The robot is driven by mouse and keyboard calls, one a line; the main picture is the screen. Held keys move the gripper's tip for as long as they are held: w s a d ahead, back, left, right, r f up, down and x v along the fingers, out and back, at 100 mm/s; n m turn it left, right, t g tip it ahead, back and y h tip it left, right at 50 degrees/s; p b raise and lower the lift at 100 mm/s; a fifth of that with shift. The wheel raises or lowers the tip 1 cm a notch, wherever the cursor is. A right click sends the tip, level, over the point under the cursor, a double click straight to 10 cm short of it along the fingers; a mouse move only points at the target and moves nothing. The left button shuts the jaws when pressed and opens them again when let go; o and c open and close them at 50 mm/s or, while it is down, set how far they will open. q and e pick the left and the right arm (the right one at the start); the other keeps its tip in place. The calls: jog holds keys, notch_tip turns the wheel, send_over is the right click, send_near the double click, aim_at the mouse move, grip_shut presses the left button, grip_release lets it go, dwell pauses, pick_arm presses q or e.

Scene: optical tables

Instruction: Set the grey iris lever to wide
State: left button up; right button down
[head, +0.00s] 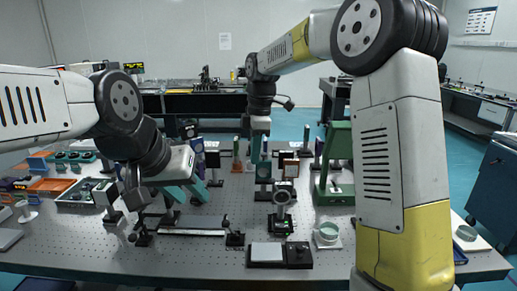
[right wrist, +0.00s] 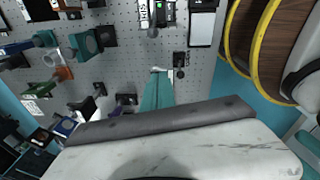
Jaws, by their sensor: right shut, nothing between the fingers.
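A small dark mount (right wrist: 180,62) beside the fingertips may be the same iris. My left gripper (head: 188,190) hangs over the left part of the table, its teal fingers apart and empty.
The perforated table (head: 225,262) carries several mounts and posts. A white pad on a black box (head: 267,252) lies at the front. A green frame (head: 335,165) stands right of the right gripper, and a rail (head: 192,232) lies front left.

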aim_at(275, 186)
jog(key=w+d+f, duration=0.1)
jog(key=d+f, duration=0.2)
jog(key=f, duration=0.3)
jog(key=shift+d+f, duration=0.15)
jog(key=shift+f, duration=0.25)
jog(key=shift+d, duration=0.15)
